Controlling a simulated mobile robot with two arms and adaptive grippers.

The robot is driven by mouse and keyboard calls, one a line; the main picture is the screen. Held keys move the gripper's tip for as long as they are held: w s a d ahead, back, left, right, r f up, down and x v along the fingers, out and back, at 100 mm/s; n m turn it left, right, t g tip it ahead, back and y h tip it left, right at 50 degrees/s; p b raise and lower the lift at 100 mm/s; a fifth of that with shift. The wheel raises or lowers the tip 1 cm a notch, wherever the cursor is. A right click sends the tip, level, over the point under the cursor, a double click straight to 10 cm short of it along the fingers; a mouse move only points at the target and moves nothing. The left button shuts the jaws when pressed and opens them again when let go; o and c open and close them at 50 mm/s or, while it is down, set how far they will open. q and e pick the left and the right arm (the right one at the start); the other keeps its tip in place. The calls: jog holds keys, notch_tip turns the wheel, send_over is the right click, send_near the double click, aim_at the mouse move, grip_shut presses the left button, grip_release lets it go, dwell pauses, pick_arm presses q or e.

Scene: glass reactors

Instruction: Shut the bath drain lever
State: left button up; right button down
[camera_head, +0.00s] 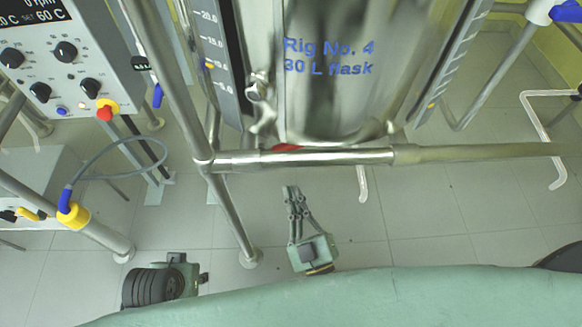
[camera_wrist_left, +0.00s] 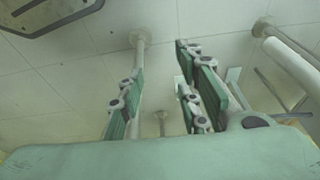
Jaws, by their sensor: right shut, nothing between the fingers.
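The polished steel bath (camera_head: 335,85), lettered "Rig No. 4 30 L flask", stands at the top centre of the head view behind a horizontal steel bar. A small red part (camera_head: 286,148), possibly the drain lever, peeks out under the bath just above the bar. Most of it is hidden, so its position cannot be read. My right gripper (camera_head: 289,190) is shut and empty, below the bar and apart from the red part, fingers pointing up the picture. My left gripper (camera_wrist_left: 158,62) shows in the left wrist view with its fingers apart and nothing between them.
The horizontal bar (camera_head: 450,153) and a slanted upright post (camera_head: 160,70) frame the bath. A control box (camera_head: 75,55) with knobs and a red button stands at left. A yellow-and-blue fitting (camera_head: 74,210) with a hose sits lower left. Tiled floor (camera_head: 420,215) is clear at lower right.

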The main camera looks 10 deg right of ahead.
aim_at(292, 149)
pick_arm(q)
jog(key=shift+b+v, duration=1.05)
jog(key=shift+v, duration=0.05)
pick_arm(e)
jog(key=w+r, duration=0.2)
jog(key=w+r+t+h, duration=0.1)
jog(key=w+r, duration=0.2)
jog(key=w+r+t, duration=0.1)
jog(key=w+r, duration=0.1)
jog(key=w, duration=0.1)
jog(key=shift+w+d+r+m, duration=0.1)
jog(key=shift+d+r+m, duration=0.15)
jog(key=shift+r+m, duration=0.1)
pick_arm(q)
jog(key=shift+a, duration=0.1)
